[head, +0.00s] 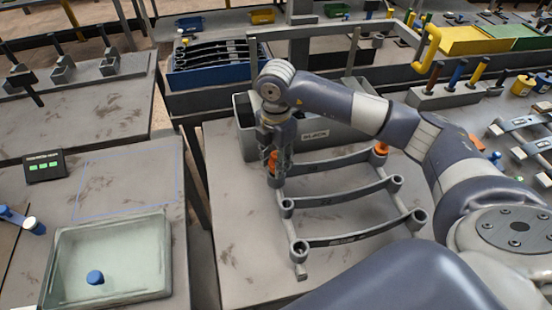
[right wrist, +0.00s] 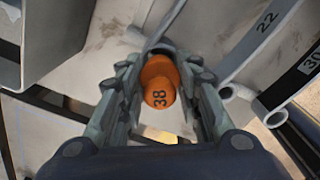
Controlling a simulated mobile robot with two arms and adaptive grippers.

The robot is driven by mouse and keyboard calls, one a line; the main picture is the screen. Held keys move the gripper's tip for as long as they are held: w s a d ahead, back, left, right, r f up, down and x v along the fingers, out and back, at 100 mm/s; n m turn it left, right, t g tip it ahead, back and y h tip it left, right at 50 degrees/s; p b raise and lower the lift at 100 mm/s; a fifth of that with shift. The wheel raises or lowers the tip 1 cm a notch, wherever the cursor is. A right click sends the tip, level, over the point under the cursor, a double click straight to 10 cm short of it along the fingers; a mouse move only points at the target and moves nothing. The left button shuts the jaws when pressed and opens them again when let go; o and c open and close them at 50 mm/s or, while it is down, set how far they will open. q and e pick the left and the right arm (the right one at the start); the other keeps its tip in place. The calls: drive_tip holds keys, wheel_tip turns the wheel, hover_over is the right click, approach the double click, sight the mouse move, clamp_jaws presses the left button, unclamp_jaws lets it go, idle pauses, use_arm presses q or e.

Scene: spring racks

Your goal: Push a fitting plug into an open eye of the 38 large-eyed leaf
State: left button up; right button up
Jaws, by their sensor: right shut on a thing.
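My right gripper (head: 273,172) points down at the left end of the farthest leaf (head: 332,163). It is shut on an orange plug (right wrist: 161,92) marked 38, which also shows between the fingers in the head view (head: 273,157). A grey rim shows just beyond the plug in the right wrist view; I cannot tell whether the plug is in an eye. Another orange plug (head: 381,147) sits at that leaf's right end. The middle leaf (head: 340,194) and the nearest leaf (head: 350,237) show open eyes at both ends. My left gripper is out of view.
A grey bin (head: 345,140) stands behind the leaves. A clear tray (head: 60,300) with a blue plug (head: 95,277) is on the left table, near a small display (head: 44,166) with green lights. In the right wrist view a leaf marked 22 (right wrist: 250,45) lies close by.

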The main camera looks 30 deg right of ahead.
drive_tip(key=shift+f+b, duration=0.65)
drive_tip(key=shift+f, duration=0.25)
drive_tip(key=o, duration=1)
drive_tip(key=o, duration=0.5)
drive_tip(key=shift+c, duration=0.2)
drive_tip(key=shift+r+p, duration=2.35)
drive_tip(key=shift+r, duration=1.2)
